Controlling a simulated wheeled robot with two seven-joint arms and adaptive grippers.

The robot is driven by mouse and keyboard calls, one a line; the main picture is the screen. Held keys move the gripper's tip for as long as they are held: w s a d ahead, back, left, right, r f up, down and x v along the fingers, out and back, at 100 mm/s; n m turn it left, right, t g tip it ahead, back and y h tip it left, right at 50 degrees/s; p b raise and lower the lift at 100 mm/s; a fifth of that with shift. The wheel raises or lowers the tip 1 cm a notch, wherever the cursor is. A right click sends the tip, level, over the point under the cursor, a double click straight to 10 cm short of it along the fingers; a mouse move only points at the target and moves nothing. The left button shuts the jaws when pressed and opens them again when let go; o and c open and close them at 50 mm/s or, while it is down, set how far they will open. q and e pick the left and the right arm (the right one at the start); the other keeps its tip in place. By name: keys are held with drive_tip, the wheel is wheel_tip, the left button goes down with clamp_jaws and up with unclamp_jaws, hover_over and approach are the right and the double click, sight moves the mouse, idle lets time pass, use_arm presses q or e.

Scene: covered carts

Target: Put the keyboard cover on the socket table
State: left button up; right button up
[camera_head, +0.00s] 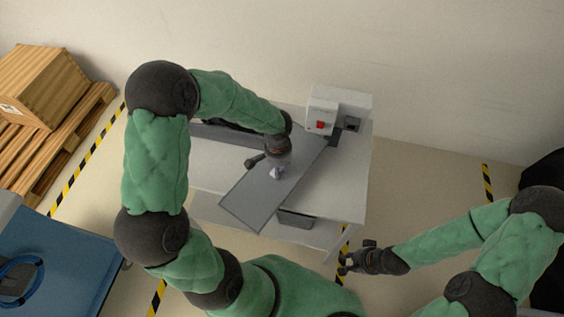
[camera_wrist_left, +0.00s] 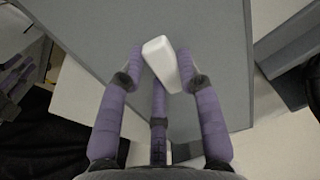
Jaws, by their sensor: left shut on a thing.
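The keyboard cover (camera_head: 245,198) is a flat grey panel, lying diagonally over the socket table (camera_head: 343,190), with its near corner past the table's front edge. I cannot tell whether it touches the table top. My left gripper (camera_head: 277,172) is above it, with its fingers around the white handle (camera_wrist_left: 163,62) in the left wrist view, where the cover (camera_wrist_left: 95,35) fills much of the picture. My right gripper (camera_head: 350,257) is empty, low to the right of the table, with its fingers apart.
A white box with a red switch (camera_head: 320,125) stands at the table's back right, with a dark socket (camera_head: 352,124) beside it. A dark grey long piece (camera_head: 215,134) lies along the table's back. A blue cart (camera_head: 60,262) is at the lower left; a wooden crate (camera_head: 45,85) sits farther left.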

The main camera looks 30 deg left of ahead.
use_arm(q)
drive_tip(key=shift+s+f+b, duration=0.25)
drive_tip(key=shift+f+b, duration=0.05)
wheel_tip(320, 180, down, 3)
drive_tip(key=shift+d+r+b, duration=0.1)
drive_tip(key=shift+b, duration=0.9)
drive_tip(key=shift+w, duration=0.1)
drive_tip(key=shift+s+r, duration=0.15)
drive_tip(key=shift+s, duration=0.05)
drive_tip(key=shift+f, duration=0.25)
drive_tip(key=o, duration=1)
drive_tip(key=shift+r, duration=0.15)
